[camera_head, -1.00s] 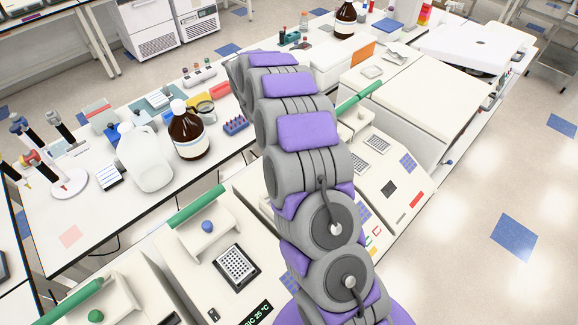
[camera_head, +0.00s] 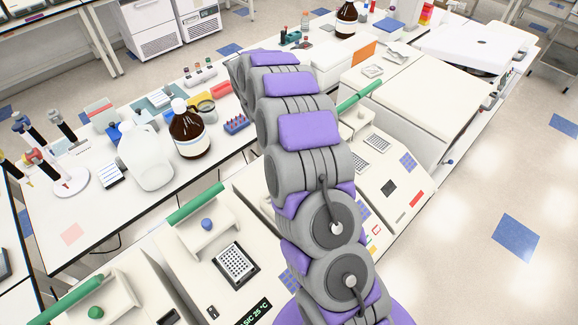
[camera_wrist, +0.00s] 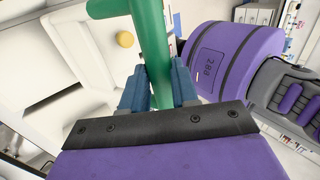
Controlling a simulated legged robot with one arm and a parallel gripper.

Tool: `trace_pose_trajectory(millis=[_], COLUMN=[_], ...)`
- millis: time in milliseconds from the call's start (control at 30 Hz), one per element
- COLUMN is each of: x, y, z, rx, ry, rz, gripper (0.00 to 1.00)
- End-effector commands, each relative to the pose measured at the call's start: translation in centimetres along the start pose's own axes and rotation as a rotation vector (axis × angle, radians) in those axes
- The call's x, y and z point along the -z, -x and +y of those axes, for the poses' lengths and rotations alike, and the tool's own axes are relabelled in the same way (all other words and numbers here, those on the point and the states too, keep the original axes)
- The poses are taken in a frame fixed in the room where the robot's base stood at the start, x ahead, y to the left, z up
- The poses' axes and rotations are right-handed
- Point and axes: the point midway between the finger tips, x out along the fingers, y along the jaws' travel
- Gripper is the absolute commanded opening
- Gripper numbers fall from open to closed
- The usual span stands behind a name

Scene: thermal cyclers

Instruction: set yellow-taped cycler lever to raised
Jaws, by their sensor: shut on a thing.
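In the wrist view a green lever bar (camera_wrist: 153,45) runs between the two blue-grey fingers of my gripper (camera_wrist: 161,80), which is shut on it. A round yellow mark (camera_wrist: 125,39) shows on the white cycler body (camera_wrist: 60,55) just left of the bar. In the head view my arm hides my gripper. A green bar (camera_head: 360,97) sticks out to the right behind my arm; I cannot tell whether it is the one I hold.
In the head view a cycler with a blue knob (camera_head: 207,223) and green bar (camera_head: 196,204) stands left of my arm. Another green bar (camera_head: 72,301) is at lower left. A brown bottle (camera_head: 187,132) and a white jug (camera_head: 146,158) stand on the bench behind.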

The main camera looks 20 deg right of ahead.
Motion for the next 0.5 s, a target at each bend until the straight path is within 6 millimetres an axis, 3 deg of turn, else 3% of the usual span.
trace_pose_trajectory(millis=[167,200,433,500], x=[0.03,0.03,0.02,0.02], y=[-0.01,-0.01,-0.02,-0.02], z=[0.03,0.03,0.02,0.01], rx=[0.0,0.0,0.0,0.0], ry=[0.001,0.001,0.0,0.0], rz=[0.0,0.001,0.0,0.0], gripper=[0.0,0.31,0.53,0.55])
